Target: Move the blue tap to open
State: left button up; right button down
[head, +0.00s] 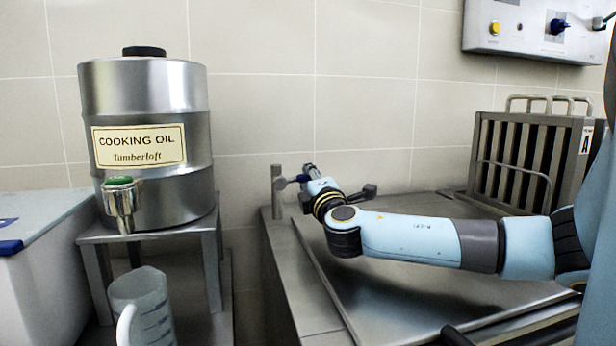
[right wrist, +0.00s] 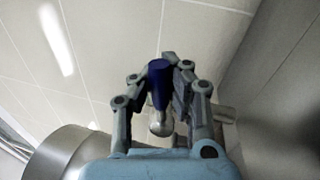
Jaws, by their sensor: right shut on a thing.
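The blue tap (right wrist: 159,82) shows in the right wrist view as a dark blue handle on a rounded metal stem, between the fingers of my right gripper (right wrist: 166,72). The fingers are shut on the blue handle from both sides. In the head view my right gripper (head: 306,173) is at the back left corner of the steel counter, beside a short metal post (head: 277,190). Only a little of the tap's blue (head: 302,178) shows there; my gripper and wrist hide most of the rest. My left gripper is not in view.
A steel cooking oil drum (head: 145,100) with a green-topped spout (head: 119,195) stands on a metal stand at left, a clear jug (head: 143,305) below. A slatted steel rack (head: 525,165) stands at right. A control panel (head: 535,30) hangs on the tiled wall above.

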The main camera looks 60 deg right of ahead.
jog(key=shift+s+f, duration=0.15)
jog(key=shift+f, duration=0.25)
jog(key=c, duration=1.2)
grip_release()
jog(key=shift+r, duration=0.2)
jog(key=shift+a+r, duration=0.1)
jog(key=v, duration=0.7)
jog(key=shift+s+a, duration=0.15)
jog(key=shift+s, duration=0.05)
